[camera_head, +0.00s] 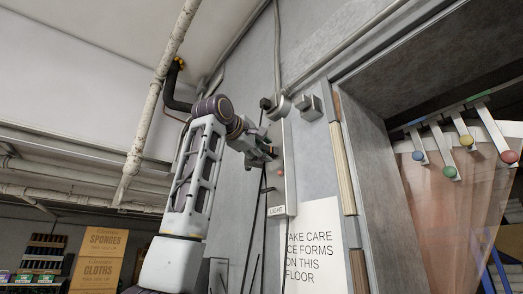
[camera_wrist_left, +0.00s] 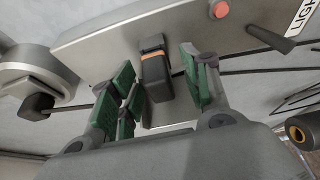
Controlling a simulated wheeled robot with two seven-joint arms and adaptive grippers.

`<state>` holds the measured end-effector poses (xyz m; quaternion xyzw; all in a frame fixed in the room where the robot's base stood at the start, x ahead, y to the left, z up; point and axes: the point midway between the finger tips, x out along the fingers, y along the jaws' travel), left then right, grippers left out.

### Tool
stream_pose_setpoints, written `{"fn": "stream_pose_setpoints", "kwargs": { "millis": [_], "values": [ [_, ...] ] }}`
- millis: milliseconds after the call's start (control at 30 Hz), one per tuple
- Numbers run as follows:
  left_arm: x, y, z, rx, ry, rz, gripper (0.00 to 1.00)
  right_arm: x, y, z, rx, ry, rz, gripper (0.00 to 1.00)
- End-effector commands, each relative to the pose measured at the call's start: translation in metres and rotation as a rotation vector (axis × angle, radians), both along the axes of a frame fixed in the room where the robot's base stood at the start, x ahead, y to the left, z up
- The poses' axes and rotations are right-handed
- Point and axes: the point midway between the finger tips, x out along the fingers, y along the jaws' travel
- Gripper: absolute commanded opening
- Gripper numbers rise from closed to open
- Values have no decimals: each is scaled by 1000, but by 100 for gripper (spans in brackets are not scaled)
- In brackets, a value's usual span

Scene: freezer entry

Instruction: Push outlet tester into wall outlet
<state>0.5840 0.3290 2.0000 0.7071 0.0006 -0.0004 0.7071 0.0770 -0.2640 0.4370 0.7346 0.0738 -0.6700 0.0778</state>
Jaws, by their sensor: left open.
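The outlet tester (camera_wrist_left: 155,72), a dark block with an orange band, shows in the left wrist view at the grey wall panel (camera_wrist_left: 100,50). The outlet itself is hidden behind the tester, so I cannot tell how far in it sits. My left gripper (camera_wrist_left: 160,80) is open, with its green-padded fingers on either side of the tester. A gap shows on its right; contact on its left is unclear. In the head view, my left gripper (camera_head: 264,152) is up against the panel (camera_head: 288,185) and hides most of the tester. My right gripper is in neither view.
The panel carries a red button (camera_wrist_left: 220,9) and a LIGHT label (camera_head: 278,211). Grey fittings (camera_head: 309,105) and cables are close above and beside it. A warning sign (camera_head: 312,245) is below. A doorway with strip curtains (camera_head: 460,205) is at right; a pipe (camera_head: 150,110) runs at left.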

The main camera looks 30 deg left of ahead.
Motion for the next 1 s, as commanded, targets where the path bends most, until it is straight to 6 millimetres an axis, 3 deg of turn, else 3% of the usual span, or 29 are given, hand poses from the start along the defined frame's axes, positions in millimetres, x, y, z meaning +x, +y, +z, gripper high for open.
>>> {"fn": "stream_pose_setpoints", "kwargs": {
  "millis": [33,167,1000],
  "values": [
    [0,0,0,0,0,0,56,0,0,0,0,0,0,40],
    [0,0,0,0,0,0,73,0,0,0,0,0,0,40],
    [-10,4,0,-1,-1,0,73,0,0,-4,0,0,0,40]
  ]
}}
